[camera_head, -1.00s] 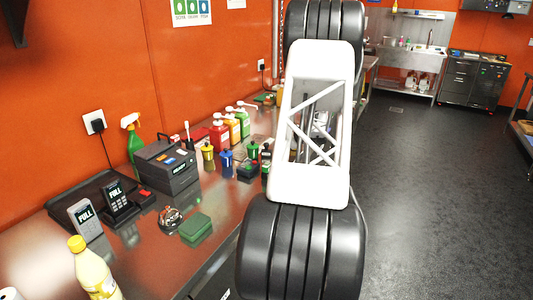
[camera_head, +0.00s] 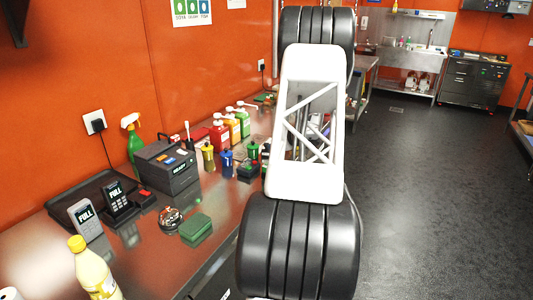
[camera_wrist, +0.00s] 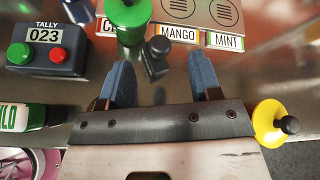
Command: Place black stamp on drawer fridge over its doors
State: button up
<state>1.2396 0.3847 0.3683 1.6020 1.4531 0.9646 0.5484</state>
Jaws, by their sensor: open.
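In the wrist view a small black stamp (camera_wrist: 156,57) with a round knob stands on the steel counter. It lies just beyond the gap between the blue fingertips of my gripper (camera_wrist: 160,75), and the fingers do not touch it. My gripper is open and empty. In the head view my arm hides the gripper, and I cannot clearly pick out the black stamp. A steel drawer unit (camera_head: 472,80), possibly the drawer fridge, stands far off at the back right.
A tally box (camera_wrist: 48,50) and a holder with MANGO and MINT labels (camera_wrist: 203,14) are near the black stamp. In the head view, a label printer (camera_head: 168,166) and bottles line the counter. The floor (camera_head: 430,190) is clear.

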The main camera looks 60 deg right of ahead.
jog(key=shift+x, duration=2.2)
jog(key=shift+f, duration=0.1)
grip_shut()
jog(key=shift+r, duration=5.05)
